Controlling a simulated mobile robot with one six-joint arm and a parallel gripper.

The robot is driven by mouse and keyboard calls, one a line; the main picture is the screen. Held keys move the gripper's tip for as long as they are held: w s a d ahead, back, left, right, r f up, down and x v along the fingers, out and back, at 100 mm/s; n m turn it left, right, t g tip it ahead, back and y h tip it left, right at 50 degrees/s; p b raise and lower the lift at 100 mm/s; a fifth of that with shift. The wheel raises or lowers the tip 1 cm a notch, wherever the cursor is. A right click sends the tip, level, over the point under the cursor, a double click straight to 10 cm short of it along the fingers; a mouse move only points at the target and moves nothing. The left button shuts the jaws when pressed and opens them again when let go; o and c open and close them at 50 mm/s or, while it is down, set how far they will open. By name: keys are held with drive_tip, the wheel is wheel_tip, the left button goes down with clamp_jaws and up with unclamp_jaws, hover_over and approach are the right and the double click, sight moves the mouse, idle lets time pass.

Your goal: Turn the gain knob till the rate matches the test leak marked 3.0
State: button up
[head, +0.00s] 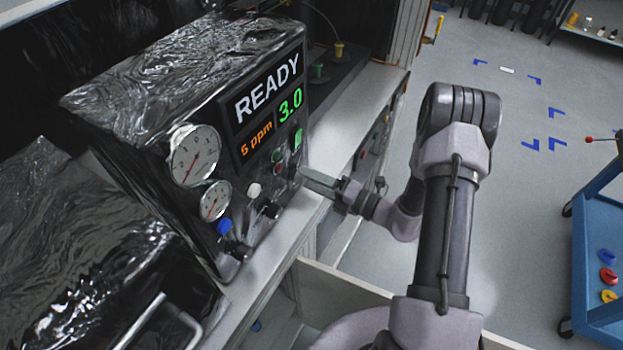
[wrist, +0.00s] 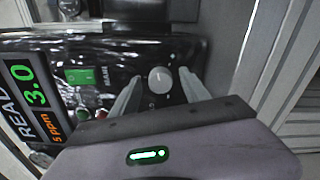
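The round grey-white knob (wrist: 159,79) on the black panel shows between my fingers in the wrist view. I cannot read a label or mark on it. In the head view it seems hidden behind my gripper (head: 318,182). My gripper (wrist: 160,76) is open, with one finger on each side of the knob; I cannot tell whether they touch it. The display (head: 270,97) reads READY in white, 3.0 in green and 5 ppm in orange. It also shows at the left of the wrist view (wrist: 30,100). I cannot make out a separate test leak.
A green switch (head: 298,139) sits below the display. Two dials (head: 194,155), a blue knob (head: 224,226), a white knob (head: 254,190) and dark fittings (head: 268,209) are on the same front. A blue cart (head: 600,240) stands at the right, with open floor between.

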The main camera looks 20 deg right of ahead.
drive_tip(key=v, duration=1.7)
drive_tip(key=shift+s+d+p, duration=0.2)
drive_tip(key=shift+p, duration=0.15)
drive_tip(key=shift+r, duration=0.1)
drive_tip(key=s+a+r+n+g+h+b, duration=0.1)
drive_tip(key=s+a+r+n+g+b, duration=0.2)
drive_tip(key=a+n+g, duration=0.55)
drive_tip(key=s+a+r+n+g+h+b, duration=0.15)
drive_tip(key=a+n+g+b, duration=0.35)
drive_tip(key=n, duration=0.7)
drive_tip(key=s+a+r+n+t+h+b, duration=0.2)
drive_tip(key=s+n+t+h+b, duration=0.4)
drive_tip(key=n, duration=1.1)
drive_tip(key=shift+s+a+r+h+b, duration=0.25)
drive_tip(key=shift+s+a+h+b, duration=0.35)
drive_tip(key=shift+h, duration=0.55)
